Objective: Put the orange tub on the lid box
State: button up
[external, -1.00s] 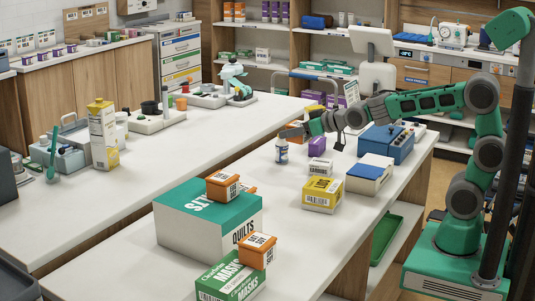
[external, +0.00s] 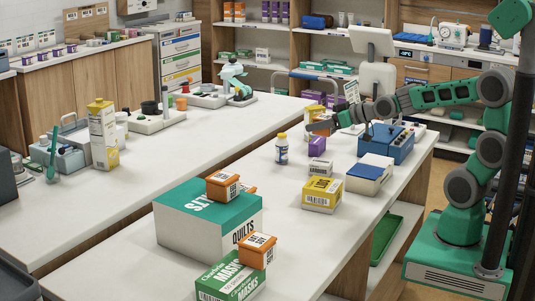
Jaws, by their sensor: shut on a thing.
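I cannot tell for sure which thing is the orange tub; a small orange-red cup (external: 181,104) stands at the back of the left table. A white box with a blue lid (external: 366,172), likely the lid box, sits right of a yellow carton (external: 322,194). Its lid top looks bare in the blue part.
A yellow-capped bottle (external: 282,150) stands left of my gripper. A blue case (external: 386,142) sits beneath my forearm. The table's middle left is clear.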

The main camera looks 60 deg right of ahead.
jog(key=s+a+f+n+g+y, duration=0.1)
jog(key=s+a+n+y, duration=0.15)
jog(key=a, duration=0.35)
jog(key=s+a+n+y, duration=0.2)
jog(key=a+n+y, duration=0.1)
jog(key=a, duration=0.4)
jog(key=n+g+y, duration=0.3)
jog(key=y, duration=0.1)
send_over(317, 184)
jog(key=shift+n, duration=0.25)
notch_tip(317, 184, down, 7)
jog(key=shift+s+a+f+b, duration=0.1)
jog(key=shift+a+b, duration=0.05)
jog(key=shift+b, duration=0.25)
jog(key=shift+f, duration=0.2)
jog(key=o, duration=1.6)
jog(key=shift+c, duration=0.2)
